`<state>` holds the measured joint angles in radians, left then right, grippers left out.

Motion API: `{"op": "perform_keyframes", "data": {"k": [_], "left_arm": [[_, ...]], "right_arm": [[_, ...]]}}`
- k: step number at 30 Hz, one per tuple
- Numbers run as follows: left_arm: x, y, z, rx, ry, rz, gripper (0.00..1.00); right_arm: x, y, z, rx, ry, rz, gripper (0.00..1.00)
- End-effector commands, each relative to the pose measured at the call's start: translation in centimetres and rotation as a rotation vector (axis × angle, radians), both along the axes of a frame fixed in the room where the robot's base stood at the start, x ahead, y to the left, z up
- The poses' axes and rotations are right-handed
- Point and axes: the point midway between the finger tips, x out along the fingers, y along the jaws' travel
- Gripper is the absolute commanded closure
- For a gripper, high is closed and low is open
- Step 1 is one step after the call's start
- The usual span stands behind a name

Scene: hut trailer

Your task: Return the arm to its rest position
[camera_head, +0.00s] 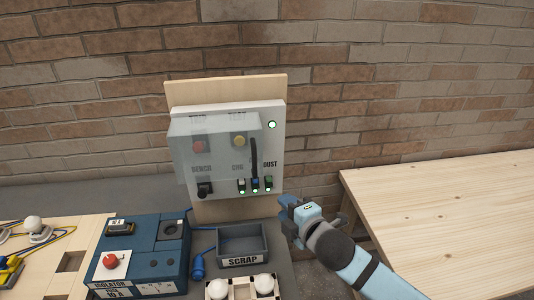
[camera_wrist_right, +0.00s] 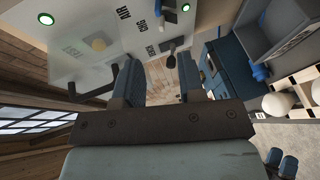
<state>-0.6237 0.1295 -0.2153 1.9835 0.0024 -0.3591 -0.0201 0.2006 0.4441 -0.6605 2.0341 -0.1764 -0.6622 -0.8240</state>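My right gripper (camera_head: 290,210) is in front of the lower right corner of the control panel, beside the grey SCRAP tray (camera_head: 243,262). In the right wrist view its two dark blue fingers are apart with nothing between them (camera_wrist_right: 158,78). The right forearm reaches in from the lower right. My left arm does not show in the head view. Two small dark blue blocks (camera_wrist_right: 281,162) at the lower right of the right wrist view may be its fingers, but I cannot be sure.
The control panel (camera_head: 273,149) has a clear cover, a black lever and lit green lamps. A bare wooden table (camera_head: 450,210) lies to the right; brick wall behind.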

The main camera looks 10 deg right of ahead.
Motion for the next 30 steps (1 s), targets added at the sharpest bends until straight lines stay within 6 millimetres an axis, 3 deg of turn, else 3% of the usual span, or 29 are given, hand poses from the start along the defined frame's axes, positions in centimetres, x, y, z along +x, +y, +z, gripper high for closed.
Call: {"op": "perform_keyframes", "data": {"k": [5, 8, 15, 21, 25, 30], "left_arm": [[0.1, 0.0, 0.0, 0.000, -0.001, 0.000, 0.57], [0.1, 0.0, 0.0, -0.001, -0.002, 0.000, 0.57], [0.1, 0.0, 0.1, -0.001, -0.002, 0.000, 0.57], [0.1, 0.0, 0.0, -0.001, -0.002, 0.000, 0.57], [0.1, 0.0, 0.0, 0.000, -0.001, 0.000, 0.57], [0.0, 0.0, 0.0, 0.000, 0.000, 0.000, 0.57]], "right_arm": [[-0.9, 0.0, -1.7, 0.075, 0.055, -0.017, 0.64], [-2.8, -0.4, -4.7, 0.218, 0.157, -0.062, 0.64], [-10.7, -3.0, -14.5, 0.701, 0.476, -0.291, 0.64], [-18.4, -6.0, -21.1, 1.032, 0.659, -0.533, 0.64], [-21.9, -7.5, -23.4, 1.156, 0.714, -0.643, 0.64], [-23.5, -8.2, -24.3, 1.213, 0.733, -0.694, 0.64]]}}
